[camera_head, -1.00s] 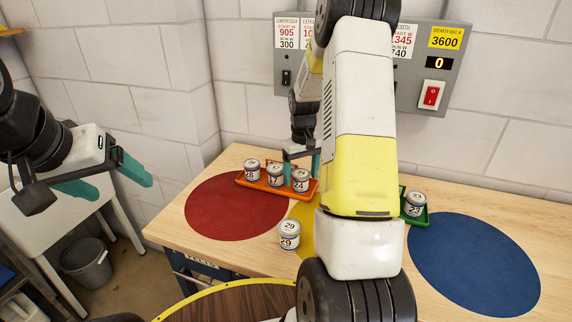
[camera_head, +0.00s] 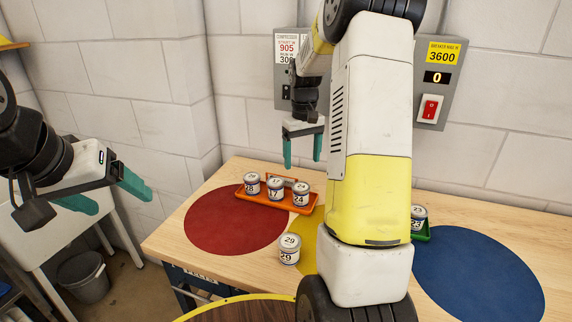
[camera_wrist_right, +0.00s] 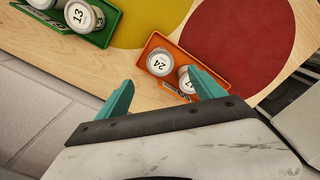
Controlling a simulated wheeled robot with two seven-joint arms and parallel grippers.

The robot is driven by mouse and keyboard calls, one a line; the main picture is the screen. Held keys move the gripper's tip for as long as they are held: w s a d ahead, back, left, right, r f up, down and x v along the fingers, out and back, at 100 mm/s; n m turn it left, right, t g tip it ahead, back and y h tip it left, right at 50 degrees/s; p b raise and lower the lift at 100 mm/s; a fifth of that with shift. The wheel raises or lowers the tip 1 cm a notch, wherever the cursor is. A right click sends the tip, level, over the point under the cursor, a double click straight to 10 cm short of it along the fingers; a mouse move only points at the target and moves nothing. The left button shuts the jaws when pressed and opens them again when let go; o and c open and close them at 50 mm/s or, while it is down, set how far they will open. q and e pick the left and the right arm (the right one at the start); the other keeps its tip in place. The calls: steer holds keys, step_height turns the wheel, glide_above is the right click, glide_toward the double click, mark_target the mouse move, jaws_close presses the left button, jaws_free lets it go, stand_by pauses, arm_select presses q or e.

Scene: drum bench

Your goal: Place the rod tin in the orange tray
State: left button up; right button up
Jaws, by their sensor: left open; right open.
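The orange tray (camera_head: 265,202) is at the back left of the bench and holds three numbered tins: a left one (camera_head: 252,184), tin 17 (camera_head: 275,188) and tin 24 (camera_head: 301,194). Which one is the rod tin I cannot tell. Tin 29 (camera_head: 289,249) stands on the bare bench in front of the tray. My right gripper (camera_head: 303,152) is open and empty, above and behind the tray; in the right wrist view (camera_wrist_right: 160,92) tins 24 (camera_wrist_right: 160,62) and 17 (camera_wrist_right: 187,76) show beyond its fingers. My left gripper (camera_head: 116,198) is open and empty, left of the bench.
A green tray (camera_head: 425,233) with a tin (camera_head: 418,217) is partly hidden by my right arm. In the wrist view it holds tin 13 (camera_wrist_right: 82,16). Red (camera_head: 225,222) and blue (camera_head: 480,275) discs mark the bench. A grey switch panel (camera_head: 437,85) hangs on the wall behind.

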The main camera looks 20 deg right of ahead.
steer(key=s+a+r+t, duration=0.3)
steer(key=s+a+r, duration=0.4)
steer(key=s+r, duration=0.35)
steer(key=s+a+r+t+y, duration=0.1)
steer(key=s+a, duration=0.2)
steer(key=s, duration=0.4)
steer(key=s+a+r+m+t+y, duration=0.1)
steer(key=s+a+t, duration=0.1)
steer(key=s, duration=0.5)
steer(key=shift+s+a+r, duration=0.15)
steer(key=shift+a+r, duration=0.15)
steer(key=shift+a, duration=0.5)
